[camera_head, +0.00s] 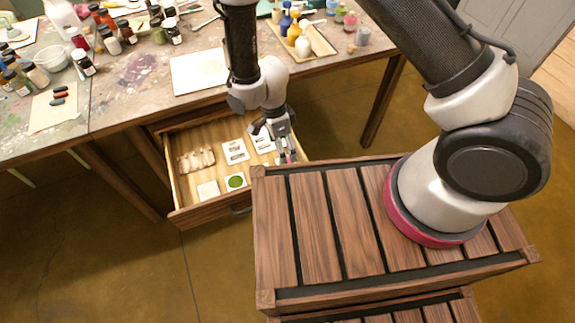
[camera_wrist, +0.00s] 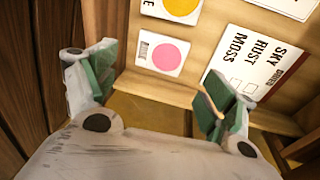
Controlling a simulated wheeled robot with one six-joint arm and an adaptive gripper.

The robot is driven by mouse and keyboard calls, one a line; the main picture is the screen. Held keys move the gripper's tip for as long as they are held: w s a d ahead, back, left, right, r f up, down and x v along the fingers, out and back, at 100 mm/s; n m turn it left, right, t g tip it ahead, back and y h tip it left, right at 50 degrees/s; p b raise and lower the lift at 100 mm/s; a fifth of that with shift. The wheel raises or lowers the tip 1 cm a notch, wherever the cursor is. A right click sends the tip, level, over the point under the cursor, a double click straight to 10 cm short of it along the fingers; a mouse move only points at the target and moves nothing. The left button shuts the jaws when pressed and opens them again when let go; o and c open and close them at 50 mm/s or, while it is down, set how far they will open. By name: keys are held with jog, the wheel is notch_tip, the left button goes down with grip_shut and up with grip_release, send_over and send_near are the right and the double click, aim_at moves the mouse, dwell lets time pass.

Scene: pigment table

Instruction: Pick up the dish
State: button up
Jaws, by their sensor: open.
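My gripper (camera_head: 286,150) is over the right part of the open drawer (camera_head: 190,212) in the head view. In the wrist view my gripper (camera_wrist: 160,84) is open, with its green-padded fingers wide apart and no object clearly held between them. A thin tan curved edge (camera_wrist: 209,101) shows at the right finger; I cannot tell what it belongs to. No dish is clearly seen in the drawer. A small white bowl (camera_head: 53,58) stands on the table at the left, but I cannot tell whether it is the dish. My arm hides part of the drawer.
The paint-stained table (camera_head: 135,85) carries several bottles. A slatted wooden top (camera_head: 315,225) stands close to the drawer.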

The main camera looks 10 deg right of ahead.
jog(key=f, duration=0.4)
jog(key=d+f, duration=0.1)
jog(key=f, duration=0.2)
jog(key=shift+s, duration=0.3)
jog(key=c, duration=1.3)
jog(key=shift+o, duration=0.2)
